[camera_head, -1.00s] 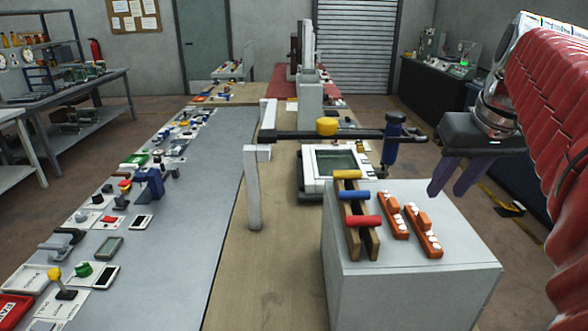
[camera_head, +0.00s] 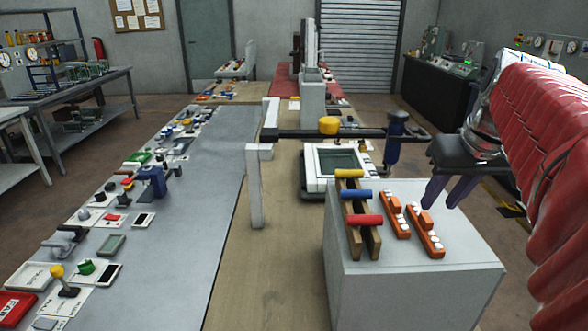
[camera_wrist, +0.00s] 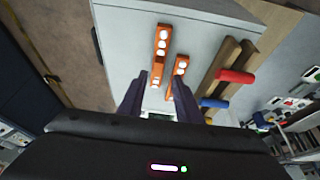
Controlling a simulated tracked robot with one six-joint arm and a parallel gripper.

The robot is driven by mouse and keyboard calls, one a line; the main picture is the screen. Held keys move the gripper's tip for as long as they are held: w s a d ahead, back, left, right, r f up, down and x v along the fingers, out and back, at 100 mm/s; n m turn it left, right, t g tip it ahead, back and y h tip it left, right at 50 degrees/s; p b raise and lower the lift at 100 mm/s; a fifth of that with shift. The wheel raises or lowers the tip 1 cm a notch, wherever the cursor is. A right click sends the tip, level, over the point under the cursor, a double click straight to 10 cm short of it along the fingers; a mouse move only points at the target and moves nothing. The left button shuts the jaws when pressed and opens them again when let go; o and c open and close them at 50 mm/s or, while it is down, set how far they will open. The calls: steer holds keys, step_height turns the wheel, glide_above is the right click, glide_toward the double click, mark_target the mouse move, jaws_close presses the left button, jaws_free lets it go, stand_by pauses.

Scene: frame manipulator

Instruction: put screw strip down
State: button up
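Two orange screw strips with white round tops lie side by side on a grey box (camera_head: 400,290). The left strip (camera_head: 396,217) is close to a wooden rack, and the right strip (camera_head: 424,234) is beside it. In the wrist view both the farther strip (camera_wrist: 162,45) and the strip nearer the rack (camera_wrist: 180,68) show beyond my fingers. My gripper (camera_head: 439,206) is open, its two dark fingers apart, to the right of the strips and apparently above the box. In the wrist view nothing is visibly held between the fingertips (camera_wrist: 161,76).
A wooden rack (camera_head: 353,232) with yellow, blue and red handles stands on the left of the box top. Behind it is a white-framed box (camera_head: 313,180) and a black horizontal bar (camera_head: 300,134). The right front of the box top is bare.

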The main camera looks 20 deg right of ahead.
mark_target(427, 217)
steer(key=shift+x, duration=2)
steer(key=shift+w+d+x, duration=0.1)
steer(key=shift+w+x, duration=0.05)
steer(key=shift+x, duration=1.15)
steer(key=shift+w+d+x, duration=0.1)
steer(key=shift+d+x, duration=0.05)
steer(key=shift+x, duration=1.15)
steer(key=shift+r, duration=0.1)
steer(key=shift+c, duration=0.2)
jaws_close()
